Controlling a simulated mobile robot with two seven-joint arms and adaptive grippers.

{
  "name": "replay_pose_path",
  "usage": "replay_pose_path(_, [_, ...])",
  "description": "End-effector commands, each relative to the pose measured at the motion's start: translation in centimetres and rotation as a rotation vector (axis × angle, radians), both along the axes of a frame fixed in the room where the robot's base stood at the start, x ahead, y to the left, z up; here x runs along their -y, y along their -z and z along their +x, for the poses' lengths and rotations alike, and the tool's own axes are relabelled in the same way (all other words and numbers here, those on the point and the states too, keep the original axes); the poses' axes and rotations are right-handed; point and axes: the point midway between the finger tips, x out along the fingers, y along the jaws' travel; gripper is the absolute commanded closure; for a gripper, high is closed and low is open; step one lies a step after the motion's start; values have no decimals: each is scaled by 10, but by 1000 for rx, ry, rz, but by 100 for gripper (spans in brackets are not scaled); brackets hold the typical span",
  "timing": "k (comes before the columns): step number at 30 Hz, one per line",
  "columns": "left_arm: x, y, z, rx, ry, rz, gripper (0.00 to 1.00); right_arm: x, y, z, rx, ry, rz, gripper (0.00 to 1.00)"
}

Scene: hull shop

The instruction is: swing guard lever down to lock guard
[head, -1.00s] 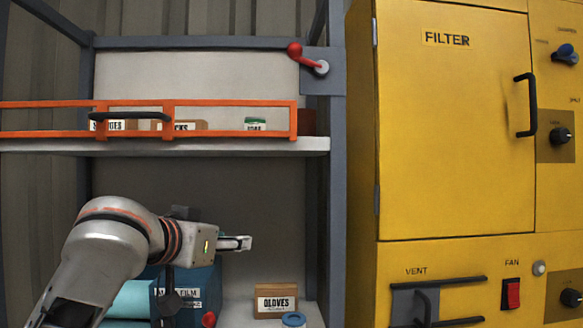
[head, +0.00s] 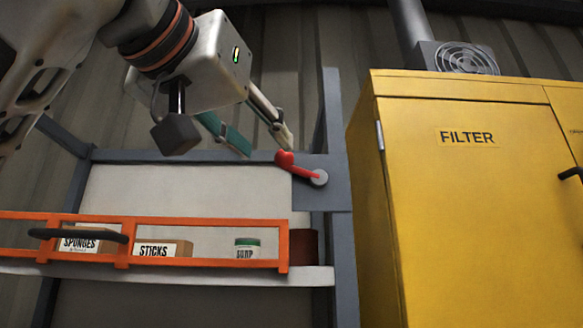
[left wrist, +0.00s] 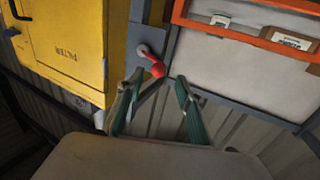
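The red guard lever (head: 300,169) sits on a grey plate on the shelf's right post. Its knob points left and slightly up from a round grey pivot. It also shows in the left wrist view (left wrist: 151,62). The orange guard (head: 200,224) runs across the front of the upper shelf, with a dark handle at its left. My left gripper (head: 268,150) is open, its fingertips just above and beside the knob. In the left wrist view the knob appears between and beyond the two teal-padded fingers (left wrist: 158,80); I cannot tell whether they touch it. My right gripper is not in view.
Behind the guard stand a sponges box (head: 90,243), a sticks box (head: 163,249) and a green-lidded soap tub (head: 247,248). The yellow filter cabinet (head: 470,210) stands close to the right of the shelf post. A round vent fan (head: 466,58) is above it.

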Motion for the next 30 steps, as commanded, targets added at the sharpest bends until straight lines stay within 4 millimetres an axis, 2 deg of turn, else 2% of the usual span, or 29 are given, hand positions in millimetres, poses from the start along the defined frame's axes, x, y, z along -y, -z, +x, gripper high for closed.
replay_pose_path(2, [0, -5, -5, 4, -3, -5, 64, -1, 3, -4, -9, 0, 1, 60])
replay_pose_path(5, [3, -6, 0, 2, -2, -6, 64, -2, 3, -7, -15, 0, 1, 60])
replay_pose_path(15, [22, -7, 46, 2, -2, -5, 64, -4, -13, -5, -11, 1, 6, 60])
replay_pose_path(21, [29, -6, 63, 3, -1, -6, 64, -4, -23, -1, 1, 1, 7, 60])
replay_pose_path(30, [30, -5, 66, 4, -2, -5, 64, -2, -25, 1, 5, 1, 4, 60])
